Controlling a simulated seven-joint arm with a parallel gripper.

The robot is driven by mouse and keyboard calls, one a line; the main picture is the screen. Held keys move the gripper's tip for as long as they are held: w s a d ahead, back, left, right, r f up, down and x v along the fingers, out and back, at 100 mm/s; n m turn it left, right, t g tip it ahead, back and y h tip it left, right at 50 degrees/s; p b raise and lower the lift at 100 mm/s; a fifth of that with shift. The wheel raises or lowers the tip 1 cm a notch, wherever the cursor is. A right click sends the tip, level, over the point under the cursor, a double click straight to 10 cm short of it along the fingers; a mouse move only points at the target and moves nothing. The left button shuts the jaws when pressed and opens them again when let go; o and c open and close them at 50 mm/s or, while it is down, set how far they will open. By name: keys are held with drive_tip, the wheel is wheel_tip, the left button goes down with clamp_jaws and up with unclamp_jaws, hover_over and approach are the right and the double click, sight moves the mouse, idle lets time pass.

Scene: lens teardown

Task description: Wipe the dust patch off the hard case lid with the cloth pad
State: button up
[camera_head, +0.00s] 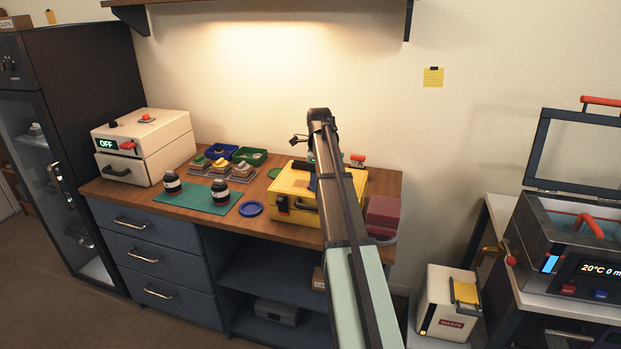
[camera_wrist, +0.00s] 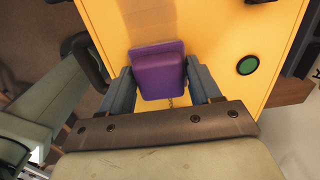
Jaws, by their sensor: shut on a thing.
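The yellow hard case (camera_head: 290,183) sits on the wooden bench, partly hidden behind my arm in the head view. Its yellow lid (camera_wrist: 215,40) fills much of the wrist view. A brownish, duller patch (camera_wrist: 147,14) shows on the lid at the top of the wrist view; it looks like the dust patch, though shadow may be part of it. My gripper (camera_wrist: 161,73) is shut on the purple cloth pad (camera_wrist: 162,80), a finger on either side. The pad is over the lid, just below the patch in the picture; I cannot tell whether it touches the lid.
A green round spot (camera_wrist: 248,65) is on the lid right of the pad. A reddish block (camera_head: 384,212) stands right of the case. A blue dish (camera_head: 251,209) and two dark jars on a green mat (camera_head: 188,203) are to its left. Small trays (camera_head: 249,156) stand behind.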

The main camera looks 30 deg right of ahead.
sight(292, 182)
drive_tip(key=shift+s+d, duration=0.3)
drive_tip(key=shift+s, duration=0.05)
drive_tip(key=shift+w+a, duration=3.35)
drive_tip(key=shift+w, duration=0.05)
drive_tip(key=shift+w+a+r, duration=0.15)
drive_tip(key=shift+w, duration=0.05)
wheel_tip(292, 182, up, 8)
drive_tip(key=shift+s, duration=0.1)
